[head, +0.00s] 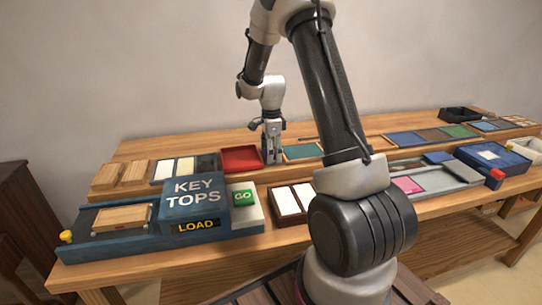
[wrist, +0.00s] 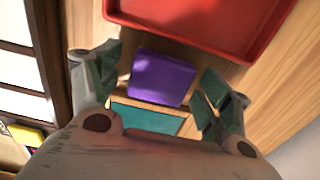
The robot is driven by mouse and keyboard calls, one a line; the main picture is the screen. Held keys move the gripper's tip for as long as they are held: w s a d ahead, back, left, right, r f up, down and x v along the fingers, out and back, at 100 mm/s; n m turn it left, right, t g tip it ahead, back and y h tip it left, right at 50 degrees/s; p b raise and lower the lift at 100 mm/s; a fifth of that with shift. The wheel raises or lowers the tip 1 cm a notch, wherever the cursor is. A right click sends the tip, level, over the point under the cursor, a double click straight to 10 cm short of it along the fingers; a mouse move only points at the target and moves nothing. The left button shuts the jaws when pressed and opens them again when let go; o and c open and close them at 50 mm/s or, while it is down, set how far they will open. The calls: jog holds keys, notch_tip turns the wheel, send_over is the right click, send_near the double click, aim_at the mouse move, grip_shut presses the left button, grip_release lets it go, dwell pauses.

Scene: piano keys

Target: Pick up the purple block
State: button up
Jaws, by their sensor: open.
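The purple block (wrist: 161,78) shows in the wrist view, between the two fingers of my gripper (wrist: 165,85). The fingers stand apart on either side of it, with a gap visible at each side. In the head view my gripper (head: 271,150) points down at the bench between the red tray and the teal panel. I cannot make out the purple block in the head view; the gripper covers that spot.
A red tray (head: 241,169) lies just left of the gripper, and a teal panel (head: 303,151) lies right of it. A blue KEY TOPS box (head: 195,213) with a green GO button (head: 243,197) stands in front. White panels (head: 293,199) lie nearby.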

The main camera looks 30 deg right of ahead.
jog(key=c, duration=1.1)
notch_tip(320, 180, up, 10)
jog(key=shift+r, duration=0.1)
jog(key=o, duration=0.4)
jog(key=c, duration=0.3)
